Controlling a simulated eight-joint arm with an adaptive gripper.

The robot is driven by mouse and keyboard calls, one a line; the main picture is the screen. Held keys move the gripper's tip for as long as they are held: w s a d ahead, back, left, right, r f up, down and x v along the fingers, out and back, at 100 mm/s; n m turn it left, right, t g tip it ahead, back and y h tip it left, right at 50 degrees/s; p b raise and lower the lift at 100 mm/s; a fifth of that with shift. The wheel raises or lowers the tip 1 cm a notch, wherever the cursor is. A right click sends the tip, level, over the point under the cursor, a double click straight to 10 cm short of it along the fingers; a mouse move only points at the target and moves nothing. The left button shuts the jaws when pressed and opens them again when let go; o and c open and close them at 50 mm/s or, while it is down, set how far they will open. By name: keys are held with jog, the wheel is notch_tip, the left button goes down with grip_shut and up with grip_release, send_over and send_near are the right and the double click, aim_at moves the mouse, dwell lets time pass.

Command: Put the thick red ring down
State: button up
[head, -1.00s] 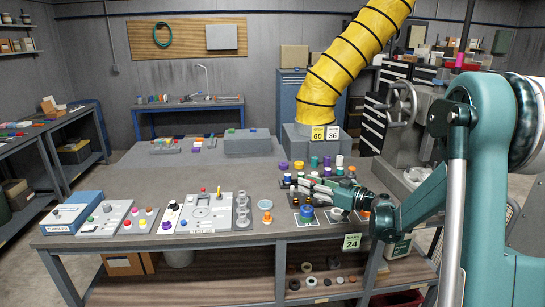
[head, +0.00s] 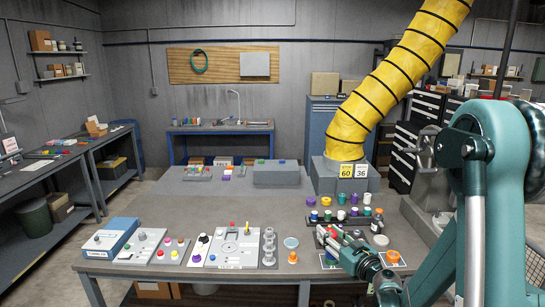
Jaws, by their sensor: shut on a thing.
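My gripper (head: 326,234) is over the right part of the grey workbench (head: 170,215), its fingers pointing to the upper left. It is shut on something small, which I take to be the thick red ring. The gripper is beside a dark rack with small bottles and in front of a row of coloured caps (head: 341,215). I cannot tell how high it is above the bench.
Left of the gripper are an orange-topped piece (head: 292,257), grey stacked holders (head: 268,247) and control panels (head: 228,247). The middle of the bench is clear.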

aim_at(332, 234)
jog(key=shift+s+r+m+t+h+p, duration=0.1)
jog(key=shift+s+r+m+h+p, duration=0.2)
jog(key=shift+s, duration=0.2)
jog(key=shift+s+r+m+t+h+p, duration=0.1)
jog(key=shift+s+r+h+p, duration=0.2)
jog(key=shift+s+p, duration=0.2)
jog(key=shift+s+r+m+t+h+p, duration=0.1)
jog(key=shift+s+r+m+h+p, duration=0.15)
jog(key=shift+s, duration=0.25)
jog(key=shift+f, duration=0.1)
jog(key=w+d+f+m+h+b, duration=0.1)
jog(key=w+d+f+b, duration=0.1)
jog(key=d, duration=0.8)
jog(key=w+d+f+m+h+b, duration=0.1)
jog(key=w+d+b, duration=0.3)
jog(key=d, duration=0.7)
jog(key=w+d+f+m+h+b, duration=0.1)
jog(key=w+d+f+h+b, duration=0.1)
jog(key=d+b, duration=0.4)
jog(key=w+d+h, duration=0.1)
jog(key=d, duration=0.4)
jog(key=shift+w+f+t, duration=0.25)
jog(key=shift+f+t, duration=0.1)
jog(key=shift+t, duration=0.05)
jog(key=shift+f+b, duration=0.85)
jog(key=shift+f, duration=2.3)
jog(key=shift+f+b, duration=0.5)
jog(key=shift+f, duration=1.35)
